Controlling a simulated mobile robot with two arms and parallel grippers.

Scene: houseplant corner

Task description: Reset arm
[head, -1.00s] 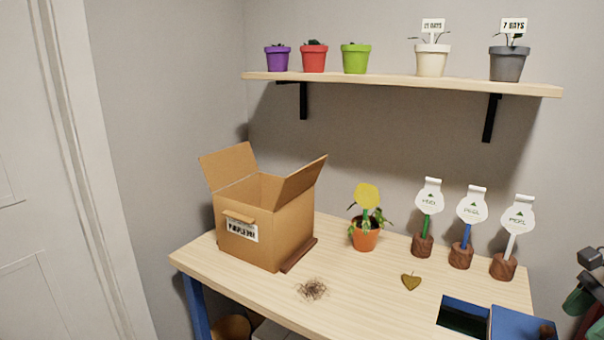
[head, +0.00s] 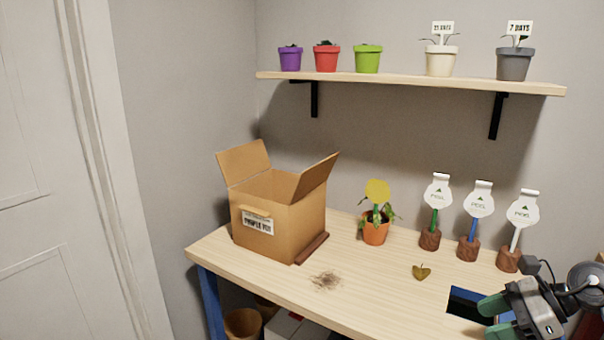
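My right gripper (head: 487,317) is in the lower right corner of the head view, over the right front part of the wooden table (head: 400,290). Its two green fingers are apart with nothing seen between them. It partly hides a dark blue open bin (head: 463,302) at the table's edge. My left gripper is not in view.
An open cardboard box (head: 275,215) stands at the table's left. A potted plant with a yellow tag (head: 376,232), three white signs on wooden bases (head: 478,205), a heart-shaped leaf (head: 421,272) and a dirt patch (head: 326,281) are on the table. Several pots stand on the shelf (head: 400,82).

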